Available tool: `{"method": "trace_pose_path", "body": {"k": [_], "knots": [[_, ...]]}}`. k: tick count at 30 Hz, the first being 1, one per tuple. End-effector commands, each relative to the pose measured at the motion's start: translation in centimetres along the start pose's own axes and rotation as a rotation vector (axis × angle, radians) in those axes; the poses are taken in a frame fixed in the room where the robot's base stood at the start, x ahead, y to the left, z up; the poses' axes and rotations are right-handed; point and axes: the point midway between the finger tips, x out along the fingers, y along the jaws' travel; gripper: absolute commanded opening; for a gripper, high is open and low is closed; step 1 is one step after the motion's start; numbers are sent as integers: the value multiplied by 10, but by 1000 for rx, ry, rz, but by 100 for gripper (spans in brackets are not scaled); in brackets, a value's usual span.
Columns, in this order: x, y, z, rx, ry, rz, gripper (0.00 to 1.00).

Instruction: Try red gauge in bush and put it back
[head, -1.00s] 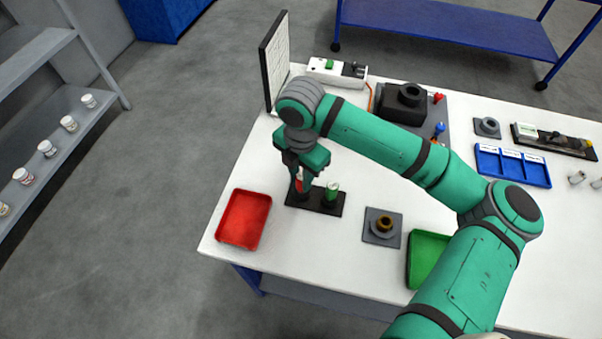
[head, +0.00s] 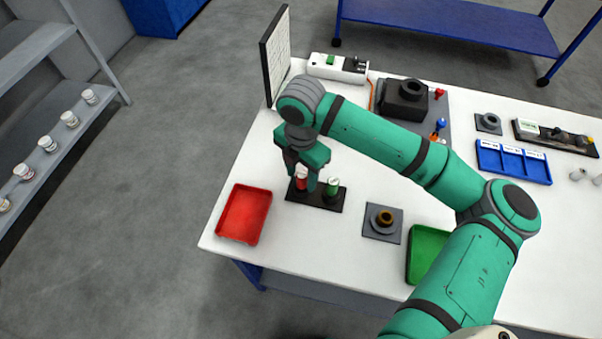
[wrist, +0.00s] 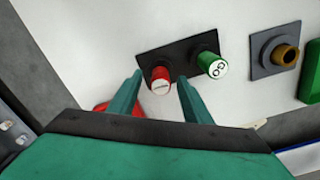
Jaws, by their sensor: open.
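The red gauge (head: 301,180) stands upright in the black holder (head: 320,202), in its left place. It also shows in the wrist view (wrist: 160,78), between my fingertips. The green gauge (head: 332,187), its top marked "Go" in the wrist view (wrist: 211,65), stands in the right place of the holder. My gripper (head: 305,174) is open, with its fingers on either side of the red gauge; in the wrist view my gripper (wrist: 160,88) shows a gap on both sides of it. The bush (head: 384,217) is a brass ring in a grey square block, right of the holder.
A red tray (head: 244,214) lies left of the holder and a green tray (head: 427,254) right of the bush. A white panel (head: 277,58) stands behind my gripper. A blue sectioned tray (head: 513,163) lies further right. White table is clear around the holder.

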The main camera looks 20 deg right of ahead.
Motion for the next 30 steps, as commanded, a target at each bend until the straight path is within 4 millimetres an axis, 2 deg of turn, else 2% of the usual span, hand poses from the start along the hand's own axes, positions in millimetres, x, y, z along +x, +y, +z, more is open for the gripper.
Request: {"method": "trace_pose_path", "body": {"k": [5,15,19,24,30], "knots": [[-13,0,0,-1,-1,1,45],[-75,2,0,-3,-2,1,45],[-93,2,0,-2,-1,1,45],[-106,1,0,-1,0,1,45],[-108,1,0,-1,0,0,45]]}}
